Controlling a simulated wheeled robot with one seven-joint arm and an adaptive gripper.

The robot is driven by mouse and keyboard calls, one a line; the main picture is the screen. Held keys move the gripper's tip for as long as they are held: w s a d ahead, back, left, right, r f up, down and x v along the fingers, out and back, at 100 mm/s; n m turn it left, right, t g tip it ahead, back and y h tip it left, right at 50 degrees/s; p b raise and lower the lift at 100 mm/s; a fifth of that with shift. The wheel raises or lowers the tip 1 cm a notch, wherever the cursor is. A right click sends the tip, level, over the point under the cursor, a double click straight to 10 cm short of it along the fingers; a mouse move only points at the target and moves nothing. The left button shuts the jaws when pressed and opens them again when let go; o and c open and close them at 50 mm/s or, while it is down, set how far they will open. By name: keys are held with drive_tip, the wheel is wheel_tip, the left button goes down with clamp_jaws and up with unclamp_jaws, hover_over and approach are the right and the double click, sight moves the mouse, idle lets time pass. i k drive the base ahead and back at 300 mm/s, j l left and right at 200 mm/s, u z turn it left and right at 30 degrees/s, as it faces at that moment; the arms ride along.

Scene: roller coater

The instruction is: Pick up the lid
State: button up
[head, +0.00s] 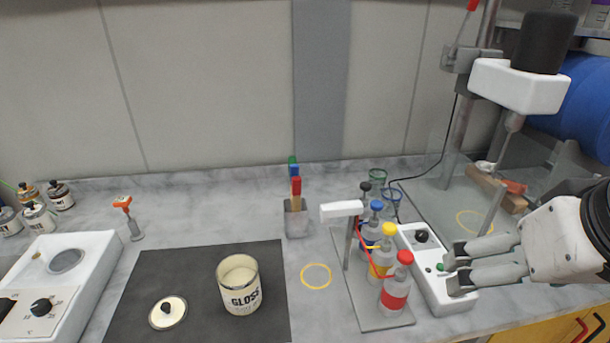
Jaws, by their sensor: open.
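The lid (168,313) is a round cream disc with a dark knob on top. It lies flat on the dark mat (262,271) at the lower left of the head view. A cream-coloured can marked GLOSS (240,286) stands upright on the mat just right of the lid, apart from it, and its top is open. My gripper (454,270) is at the right, far from the lid. Its two fingers are apart and point left, by the white control box and the bottles. I see nothing held between them.
Capped bottles (394,292) stand on a grey tray between my gripper and the mat. A holder with coloured sticks (296,219) stands behind. A white hotplate (54,291) is left of the mat. A mixer (518,86) stands at back right. Bench around the yellow ring (316,264) is clear.

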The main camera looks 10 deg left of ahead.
sight(170, 311)
drive_tip(key=k+u, duration=0.1)
drive_tip(key=u, duration=1.35)
drive_tip(key=z, duration=0.45)
drive_tip(key=i+j+z, duration=0.2)
drive_tip(key=j, duration=0.4)
drive_tip(key=j+z, duration=0.15)
drive_tip(key=j, duration=0.5)
drive_tip(key=i+j+z, duration=0.2)
drive_tip(key=j, duration=0.45)
drive_tip(key=k+l, duration=0.05)
drive_tip(key=k, duration=0.05)
